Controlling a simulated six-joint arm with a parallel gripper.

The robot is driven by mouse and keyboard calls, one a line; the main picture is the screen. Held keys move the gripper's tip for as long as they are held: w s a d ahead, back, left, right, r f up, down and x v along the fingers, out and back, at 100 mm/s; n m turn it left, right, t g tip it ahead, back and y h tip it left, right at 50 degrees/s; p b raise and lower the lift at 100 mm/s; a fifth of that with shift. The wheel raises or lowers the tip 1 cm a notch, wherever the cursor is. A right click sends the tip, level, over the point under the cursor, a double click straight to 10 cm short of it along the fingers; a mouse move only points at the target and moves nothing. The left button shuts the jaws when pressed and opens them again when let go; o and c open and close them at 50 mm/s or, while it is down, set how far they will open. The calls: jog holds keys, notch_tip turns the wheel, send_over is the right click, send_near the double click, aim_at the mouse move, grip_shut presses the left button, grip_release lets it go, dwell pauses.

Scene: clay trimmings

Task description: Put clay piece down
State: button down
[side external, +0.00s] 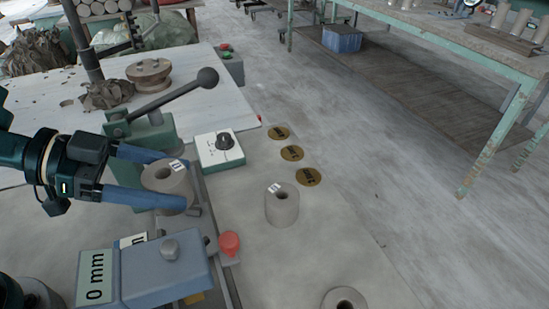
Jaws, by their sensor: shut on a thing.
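My gripper (172,184) is at the left, its two blue fingers shut on a grey hollow clay piece (164,181) with a small white tag on top. The held piece is upright, next to the green lever device. I cannot tell whether its underside touches anything. A second hollow clay piece (282,207) with a white tag stands upright on the grey work surface (300,250), right of my gripper. A third one (344,300) is cut off by the bottom edge.
A green device with a black-knobbed lever (165,97) stands behind my gripper. A blue-grey block (165,268) and red button (229,243) are in front. The surface right of the middle piece is clear.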

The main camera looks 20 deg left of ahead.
jog(key=shift+r, duration=0.9)
jog(key=w+a+r+n+t+y, duration=0.2)
jog(key=a+r+n+y, duration=0.1)
jog(key=a+r, duration=0.3)
jog(key=w+a+r+n+t+y, duration=0.2)
jog(key=a+r+n+t+y, duration=0.1)
jog(key=a, duration=0.5)
notch_tip(320, 180, up, 3)
jog(key=shift+w+f+n+y, duration=0.1)
jog(key=shift+w+n+y, duration=0.2)
jog(key=shift+n, duration=0.5)
